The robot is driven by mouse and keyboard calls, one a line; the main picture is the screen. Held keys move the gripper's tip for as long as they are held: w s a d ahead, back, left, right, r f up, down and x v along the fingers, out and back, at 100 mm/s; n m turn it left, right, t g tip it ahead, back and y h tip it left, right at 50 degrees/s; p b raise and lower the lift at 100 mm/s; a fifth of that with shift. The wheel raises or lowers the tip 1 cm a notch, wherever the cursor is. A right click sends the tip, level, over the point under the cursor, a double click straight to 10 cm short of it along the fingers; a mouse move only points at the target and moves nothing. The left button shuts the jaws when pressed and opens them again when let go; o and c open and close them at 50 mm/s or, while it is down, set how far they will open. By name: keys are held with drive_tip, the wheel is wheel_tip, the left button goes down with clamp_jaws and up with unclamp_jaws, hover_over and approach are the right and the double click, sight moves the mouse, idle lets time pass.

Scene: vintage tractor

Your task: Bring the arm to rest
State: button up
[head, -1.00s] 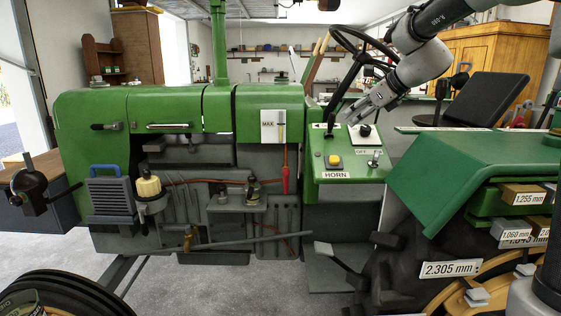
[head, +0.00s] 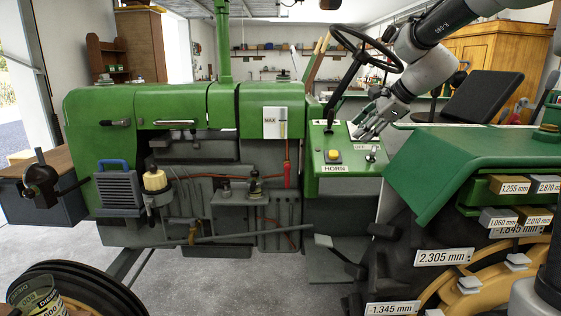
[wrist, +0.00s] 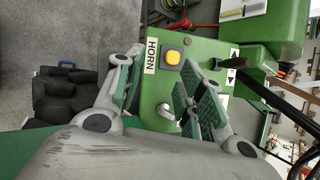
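My arm (head: 425,68) reaches in from the upper right in the head view. My gripper (head: 362,128) hangs over the right part of the tractor's green control panel (head: 316,182). In the wrist view my gripper (wrist: 158,82) is open, its two green-padded fingers apart with nothing held between them. A yellow horn button (wrist: 173,57) and a silver toggle lever (wrist: 165,115) show on the panel between and beyond the fingers. The button (head: 333,155) and lever (head: 371,154) also show in the head view. Whether a fingertip touches the panel cannot be told.
The steering wheel (head: 352,38) stands just left of my arm. The black seat (head: 480,98) and green fender (head: 460,150) lie to the right and below. Labelled weight blocks (head: 508,185) sit below the fender. Grey floor (head: 190,285) is open in front of the tractor.

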drive_tip(key=s+d+f+n+h, duration=0.2)
drive_tip(key=s+d+n, duration=0.2)
drive_tip(key=s, duration=0.8)
drive_tip(key=s+d+f+n+g+h, duration=0.1)
drive_tip(key=s+d+n, duration=0.3)
drive_tip(key=s+n, duration=0.4)
drive_tip(key=s+d+f+n+g+h, duration=0.1)
drive_tip(key=s+n, duration=0.5)
drive_tip(key=s, duration=1)
drive_tip(key=d+f+h, duration=0.1)
drive_tip(key=d+f, duration=0.1)
drive_tip(key=d, duration=0.1)
drive_tip(key=shift+d+f+h, duration=0.3)
drive_tip(key=shift+d+f, duration=0.05)
drive_tip(key=shift+f, duration=0.05)
drive_tip(key=shift+g, duration=0.3)
drive_tip(key=shift+c, duration=0.4)
